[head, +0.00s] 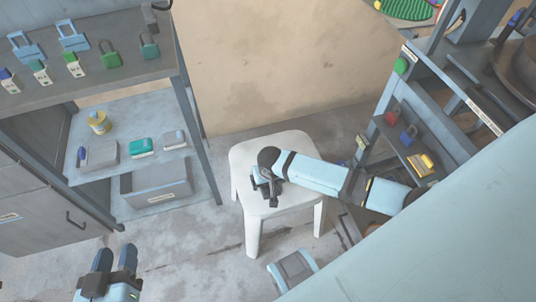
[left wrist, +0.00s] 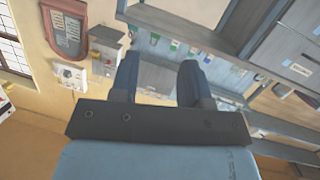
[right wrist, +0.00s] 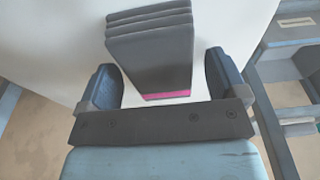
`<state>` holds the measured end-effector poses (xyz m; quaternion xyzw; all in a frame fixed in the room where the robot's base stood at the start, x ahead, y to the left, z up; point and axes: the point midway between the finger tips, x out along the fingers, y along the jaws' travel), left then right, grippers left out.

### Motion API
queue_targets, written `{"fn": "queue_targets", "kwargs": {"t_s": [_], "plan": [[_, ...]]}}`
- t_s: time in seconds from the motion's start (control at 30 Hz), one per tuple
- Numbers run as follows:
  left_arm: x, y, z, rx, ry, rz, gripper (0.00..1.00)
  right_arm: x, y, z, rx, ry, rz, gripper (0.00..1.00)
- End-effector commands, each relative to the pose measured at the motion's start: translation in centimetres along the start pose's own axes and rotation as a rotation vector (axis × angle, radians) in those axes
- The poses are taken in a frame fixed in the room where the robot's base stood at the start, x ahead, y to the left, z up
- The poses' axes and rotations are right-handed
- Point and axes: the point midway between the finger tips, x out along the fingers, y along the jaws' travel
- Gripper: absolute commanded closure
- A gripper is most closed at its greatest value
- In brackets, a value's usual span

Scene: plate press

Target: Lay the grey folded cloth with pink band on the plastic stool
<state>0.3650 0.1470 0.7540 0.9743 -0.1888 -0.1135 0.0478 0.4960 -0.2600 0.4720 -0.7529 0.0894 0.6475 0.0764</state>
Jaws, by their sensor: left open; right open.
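The grey folded cloth with its pink band (right wrist: 152,55) lies on the white plastic stool's seat in the right wrist view. My right gripper (right wrist: 163,72) is open, with one finger on each side of the cloth's banded end; I see gaps between the fingers and the cloth. In the head view the white plastic stool (head: 246,158) stands upright in the middle, and my right gripper (head: 268,190) is over its seat. The cloth is not clearly seen there. My left gripper (head: 116,254) is open and empty at lower left, away from the stool; its fingers show in the left wrist view (left wrist: 158,78).
A shelf unit (head: 150,190) with padlocks, small boxes and a grey bin (head: 157,187) stands at left. A rack (head: 400,150) with padlocks stands at right, close to my right arm. Bare floor (head: 185,245) lies between the left shelf and the stool.

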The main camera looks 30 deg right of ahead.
Motion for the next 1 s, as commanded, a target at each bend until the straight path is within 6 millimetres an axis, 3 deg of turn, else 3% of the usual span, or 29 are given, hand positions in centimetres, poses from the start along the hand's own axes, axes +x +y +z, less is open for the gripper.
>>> {"fn": "queue_targets", "kwargs": {"t_s": [0.1, 0.17, 0.3, 0.53, 0.7, 1.0], "plan": [[-0.2, -0.3, -0.1, 0.008, -0.034, -0.012, 0.57, -2.0, 0.0, -0.1, 0.0, 0.001, -0.002, 0.09], [-0.8, -0.9, 2.1, 0.003, -0.113, -0.037, 0.57, -3.3, 0.0, -0.1, -0.001, 0.002, -0.002, 0.09], [-1.7, -1.8, 4.2, 0.011, -0.22, -0.068, 0.57, -6.5, 0.0, -0.1, -0.001, 0.002, -0.002, 0.09], [-2.0, -2.2, 4.6, 0.023, -0.261, -0.081, 0.57, -10.5, -0.1, -0.1, 0.0, 0.001, -0.002, 0.09], [-2.0, -2.2, 4.6, 0.027, -0.265, -0.083, 0.57, -11.7, 0.0, -0.1, 0.001, 0.001, -0.002, 0.09], [-2.0, -2.2, 4.7, 0.027, -0.264, -0.083, 0.57, -11.9, 0.0, 0.0, 0.001, 0.0, -0.001, 0.09]]}}
